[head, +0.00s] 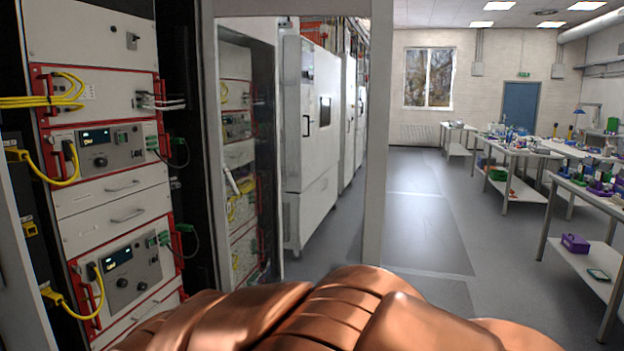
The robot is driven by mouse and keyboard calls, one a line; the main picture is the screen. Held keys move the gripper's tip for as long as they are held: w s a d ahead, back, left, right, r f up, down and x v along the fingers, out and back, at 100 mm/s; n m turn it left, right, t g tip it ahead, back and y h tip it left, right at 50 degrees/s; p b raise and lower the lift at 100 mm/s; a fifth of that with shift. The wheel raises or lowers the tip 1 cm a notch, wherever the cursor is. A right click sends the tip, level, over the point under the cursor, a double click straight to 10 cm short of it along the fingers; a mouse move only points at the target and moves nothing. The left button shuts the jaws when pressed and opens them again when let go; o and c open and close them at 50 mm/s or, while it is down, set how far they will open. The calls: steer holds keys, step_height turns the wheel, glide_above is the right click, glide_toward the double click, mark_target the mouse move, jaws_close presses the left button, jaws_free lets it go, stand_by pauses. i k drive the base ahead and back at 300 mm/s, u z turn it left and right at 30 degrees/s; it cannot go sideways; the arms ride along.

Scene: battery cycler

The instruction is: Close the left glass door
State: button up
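A glass door (377,150) with a pale grey frame stands open at the right side of the equipment rack (108,195). Its glass fills the middle of the head view, with white cabinets showing in or through it. I cannot tell for sure whether this is the left door. The door's lower edge is hidden behind my copper-coloured arm, which crosses the bottom of the view. My gripper is out of view, and no contact between it and the door can be seen.
Yellow cables (50,100) stick out from the open rack front. Grey floor (425,230) lies free beyond the door. Workbenches (515,155) with small items stand at the right, and a blue door (521,105) is in the far wall.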

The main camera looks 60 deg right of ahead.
mark_target(380, 13)
steer(key=k, duration=0.45)
steer(key=z, duration=2.7)
steer(key=i, duration=6.65)
steer(key=u, duration=1.95)
